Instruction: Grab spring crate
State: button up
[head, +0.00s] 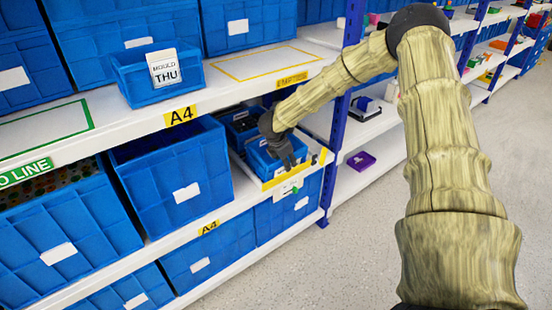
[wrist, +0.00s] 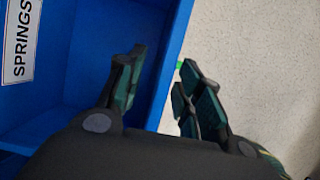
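The spring crate is a small blue open bin (head: 262,168) on the middle shelf in the head view. In the wrist view its blue wall (wrist: 178,50) runs between my fingers, and a white "SPRINGS" label (wrist: 20,40) shows at the left. My gripper (head: 283,152) is at the crate's near end in the head view. In the wrist view my gripper (wrist: 158,88) is open, with one finger over the inside of the crate and the other outside the wall. A gap shows between the fingers. Contact with the wall cannot be told.
A white shelf edge with yellow strips (head: 310,170) borders the crate. Larger blue bins (head: 175,175) stand to the left, and more (head: 290,208) below. The upper shelf (head: 225,85) lies above, holding a small "THU" bin (head: 150,85). A blue post (head: 337,130) stands right. Floor (head: 365,225) is clear.

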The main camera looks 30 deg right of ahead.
jog(key=shift+x, duration=1.2)
jog(key=shift+c, duration=0.2)
grip_shut()
